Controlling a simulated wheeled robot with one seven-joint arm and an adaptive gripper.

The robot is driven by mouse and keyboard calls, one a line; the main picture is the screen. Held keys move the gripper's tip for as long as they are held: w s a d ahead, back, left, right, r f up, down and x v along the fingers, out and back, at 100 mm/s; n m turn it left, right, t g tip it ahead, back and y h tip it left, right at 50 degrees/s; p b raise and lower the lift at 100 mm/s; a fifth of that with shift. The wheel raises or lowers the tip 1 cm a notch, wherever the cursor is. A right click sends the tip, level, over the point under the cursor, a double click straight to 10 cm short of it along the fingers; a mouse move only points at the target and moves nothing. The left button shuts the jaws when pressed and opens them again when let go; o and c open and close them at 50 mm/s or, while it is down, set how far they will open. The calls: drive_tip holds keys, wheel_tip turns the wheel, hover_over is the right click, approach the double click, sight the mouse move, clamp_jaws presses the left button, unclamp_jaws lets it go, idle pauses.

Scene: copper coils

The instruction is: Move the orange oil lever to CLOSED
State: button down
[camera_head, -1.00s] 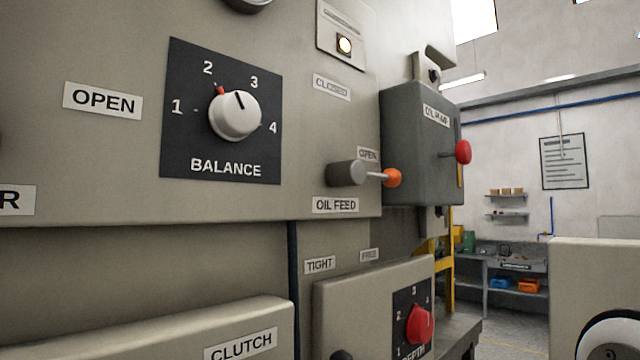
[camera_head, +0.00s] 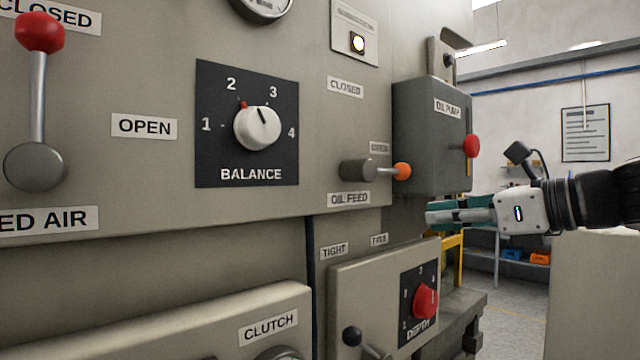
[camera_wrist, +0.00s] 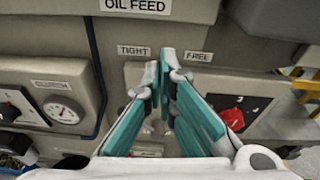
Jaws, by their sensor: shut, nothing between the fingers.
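The orange-knobbed OIL FEED lever (camera_head: 402,171) sticks out to the right from its grey hub (camera_head: 357,170) on the beige panel. It points level, toward the side of the OPEN label (camera_head: 379,148). The CLOSED label (camera_head: 345,87) is higher, above the hub. My gripper (camera_head: 428,217) is shut and empty, to the right of and below the orange knob, apart from it. In the wrist view, its teal fingers (camera_wrist: 160,75) meet below the OIL FEED label (camera_wrist: 138,6); the lever is out of that view.
The grey OIL PUMP box (camera_head: 425,125) with a red knob (camera_head: 472,146) juts out just right of the lever. Below is the DEPTH box with a red dial (camera_head: 425,301) and a black-knobbed lever (camera_head: 352,336). A BALANCE dial (camera_head: 257,128) is left.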

sight(379, 171)
drive_tip(key=shift+w+d+r+m+t, duration=0.4)
drive_tip(key=shift+d+r+m, duration=0.1)
drive_tip(key=shift+d+r, duration=0.15)
drive_tip(key=shift+a, duration=0.1)
drive_tip(key=w+a+r+p, duration=0.2)
drive_tip(key=w+a, duration=0.3)
drive_tip(key=w, duration=0.2)
drive_tip(key=shift+a+r+p, duration=0.3)
drive_tip(key=shift+p, duration=0.1)
